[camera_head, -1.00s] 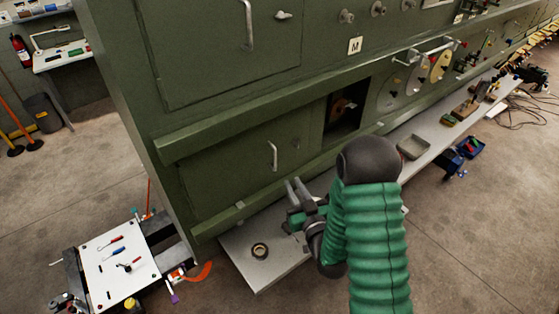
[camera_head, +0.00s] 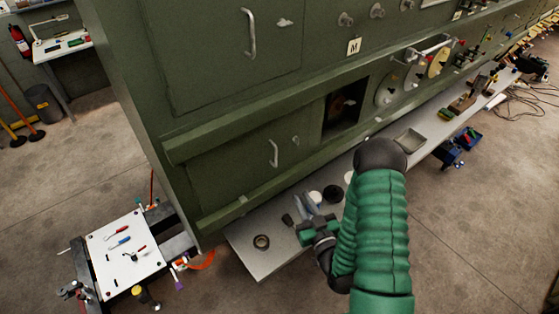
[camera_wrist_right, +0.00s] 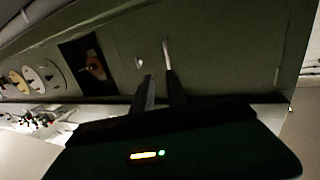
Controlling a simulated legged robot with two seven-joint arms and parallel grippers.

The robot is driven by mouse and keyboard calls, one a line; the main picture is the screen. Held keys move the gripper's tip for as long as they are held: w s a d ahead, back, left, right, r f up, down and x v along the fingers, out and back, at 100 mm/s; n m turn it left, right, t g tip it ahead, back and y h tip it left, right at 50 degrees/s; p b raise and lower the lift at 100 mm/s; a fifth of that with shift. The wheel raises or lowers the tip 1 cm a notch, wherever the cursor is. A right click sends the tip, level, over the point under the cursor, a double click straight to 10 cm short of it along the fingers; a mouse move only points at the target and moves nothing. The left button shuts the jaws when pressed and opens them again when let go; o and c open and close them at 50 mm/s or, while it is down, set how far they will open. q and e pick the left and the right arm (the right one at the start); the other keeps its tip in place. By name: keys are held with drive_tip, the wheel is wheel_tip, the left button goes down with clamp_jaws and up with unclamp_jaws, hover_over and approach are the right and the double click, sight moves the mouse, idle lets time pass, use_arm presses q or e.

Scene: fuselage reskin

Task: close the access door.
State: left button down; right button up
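A green lower door panel (camera_head: 235,160) with a pale bar handle (camera_head: 273,152) and a small latch (camera_head: 296,141) sits in the green cabinet wall. It looks about flush with the wall; any small gap is too fine to tell. The handle also shows in the right wrist view (camera_wrist_right: 167,54). My right gripper (camera_head: 306,204) is open and empty, below and right of the handle, over the shelf. In the right wrist view its two dark fingers (camera_wrist_right: 160,84) are apart and point toward the panel, the handle just beyond the right finger. My left gripper is not in view.
A dark opening (camera_head: 345,106) lies right of the panel. The grey shelf (camera_head: 262,262) below holds a tape roll (camera_head: 261,242), a black ring (camera_head: 333,192) and a tray (camera_head: 409,139). An upper panel has a larger handle (camera_head: 249,34). A white tool table (camera_head: 124,255) stands lower left.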

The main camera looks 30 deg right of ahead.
drive_tip(key=p+v, duration=0.1)
drive_tip(key=v, duration=0.1)
drive_tip(key=p+v, duration=0.1)
drive_tip(key=v, duration=0.1)
drive_tip(key=shift+s+d+r+p, duration=0.1)
drive_tip(key=shift+d+r+p, duration=0.25)
drive_tip(key=p+v, duration=0.3)
drive_tip(key=v, duration=1.4)
drive_tip(key=shift+f, duration=0.25)
